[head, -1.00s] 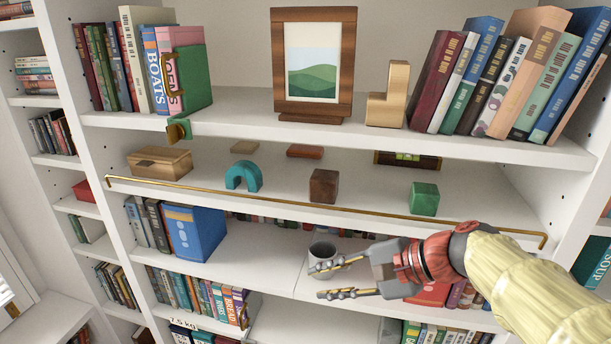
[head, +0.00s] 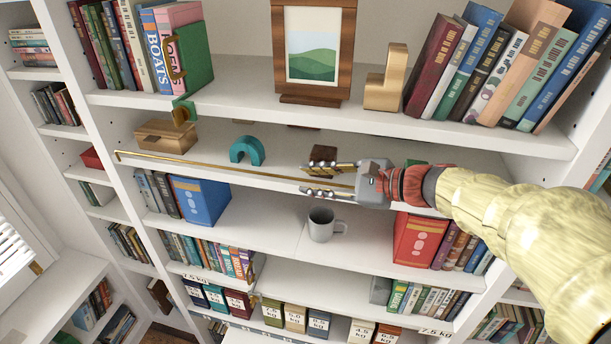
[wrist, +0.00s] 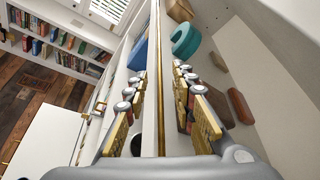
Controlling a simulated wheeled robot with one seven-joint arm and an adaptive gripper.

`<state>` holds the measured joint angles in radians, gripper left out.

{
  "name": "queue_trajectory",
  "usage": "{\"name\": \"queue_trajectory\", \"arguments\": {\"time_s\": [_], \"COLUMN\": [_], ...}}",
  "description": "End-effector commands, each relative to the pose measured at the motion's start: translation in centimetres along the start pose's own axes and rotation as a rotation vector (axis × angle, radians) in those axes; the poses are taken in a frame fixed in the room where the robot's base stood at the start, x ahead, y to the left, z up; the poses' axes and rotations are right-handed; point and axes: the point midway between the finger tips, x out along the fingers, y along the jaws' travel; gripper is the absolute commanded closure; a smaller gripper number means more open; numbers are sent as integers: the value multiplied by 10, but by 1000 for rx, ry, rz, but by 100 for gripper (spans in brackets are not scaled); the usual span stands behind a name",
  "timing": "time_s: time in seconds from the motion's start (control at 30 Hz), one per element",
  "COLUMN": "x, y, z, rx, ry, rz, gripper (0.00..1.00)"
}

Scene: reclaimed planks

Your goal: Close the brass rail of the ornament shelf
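The brass rail (head: 220,167) runs along the front of the ornament shelf (head: 215,173). Its left end is bent; its right part is hidden behind my gripper and arm. My gripper (head: 306,180) is at the rail, in front of the dark wood block (head: 322,153). Its fingers are apart, one above and one below the rail's line. In the wrist view the brass rail (wrist: 161,90) passes between the two open fingers, with gaps showing on both sides. I see no clear contact.
On the ornament shelf stand a wooden box (head: 165,135), a teal arch (head: 247,150) and a mostly hidden green block (head: 415,162). A grey mug (head: 322,224) stands on the shelf below.

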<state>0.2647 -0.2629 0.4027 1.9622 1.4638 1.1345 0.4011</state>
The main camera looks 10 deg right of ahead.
Motion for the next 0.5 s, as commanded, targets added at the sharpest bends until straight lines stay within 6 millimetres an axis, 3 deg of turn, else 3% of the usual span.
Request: {"name": "queue_trajectory", "arguments": {"time_s": [0.2, 0.5], "x": [20, 23], "y": [-1, 0], "z": [0, 0], "rx": [-1, -2], "ry": [0, 1], "rz": [0, 0], "gripper": [74, 74]}}
